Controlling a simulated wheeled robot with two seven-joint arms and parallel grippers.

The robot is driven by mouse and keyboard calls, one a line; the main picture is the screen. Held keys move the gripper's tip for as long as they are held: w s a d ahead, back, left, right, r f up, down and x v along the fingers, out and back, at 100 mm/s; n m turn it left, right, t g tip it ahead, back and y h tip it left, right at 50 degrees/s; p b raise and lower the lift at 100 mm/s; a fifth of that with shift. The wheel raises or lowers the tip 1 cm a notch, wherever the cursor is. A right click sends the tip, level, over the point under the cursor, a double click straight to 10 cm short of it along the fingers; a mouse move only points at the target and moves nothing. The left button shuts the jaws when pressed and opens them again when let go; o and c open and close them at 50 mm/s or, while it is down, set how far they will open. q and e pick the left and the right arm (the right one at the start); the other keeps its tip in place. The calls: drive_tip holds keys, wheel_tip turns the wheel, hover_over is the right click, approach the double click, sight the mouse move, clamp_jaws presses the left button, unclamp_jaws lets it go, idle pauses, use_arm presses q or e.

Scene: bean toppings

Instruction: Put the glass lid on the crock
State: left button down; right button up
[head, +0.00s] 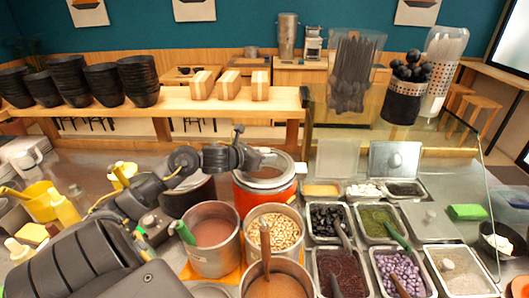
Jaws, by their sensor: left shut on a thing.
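The crock (264,197) is an orange-red pot with a pale rim, standing in the middle of the counter. The glass lid (276,180), round with a metal rim, is at the crock's mouth. I cannot tell whether it rests on the rim or is held just above it. My left gripper (266,156) reaches in from the left and is shut on the lid at its top. The gripper's fingers hide part of the lid's knob and far edge. My right gripper is out of view.
A dark pot (188,196) stands close left of the crock. Metal pots of pink liquid (212,232) and beans (273,228) stand in front. Stacked black bowls (66,75) line the back shelf.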

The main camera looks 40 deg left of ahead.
use_arm(q)
drive_tip(key=shift+d+f, duration=0.1)
drive_tip(key=shift+f+b, duration=0.1)
drive_tip(key=shift+b, duration=0.25)
drive_tip(key=c, duration=1)
unclamp_jaws()
drive_tip(key=shift+s, duration=0.1)
drive_tip(key=b+v, duration=0.2)
drive_tip(key=v, duration=0.8)
drive_tip(key=shift+s+r, duration=0.5)
drive_tip(key=shift+s, duration=0.4)
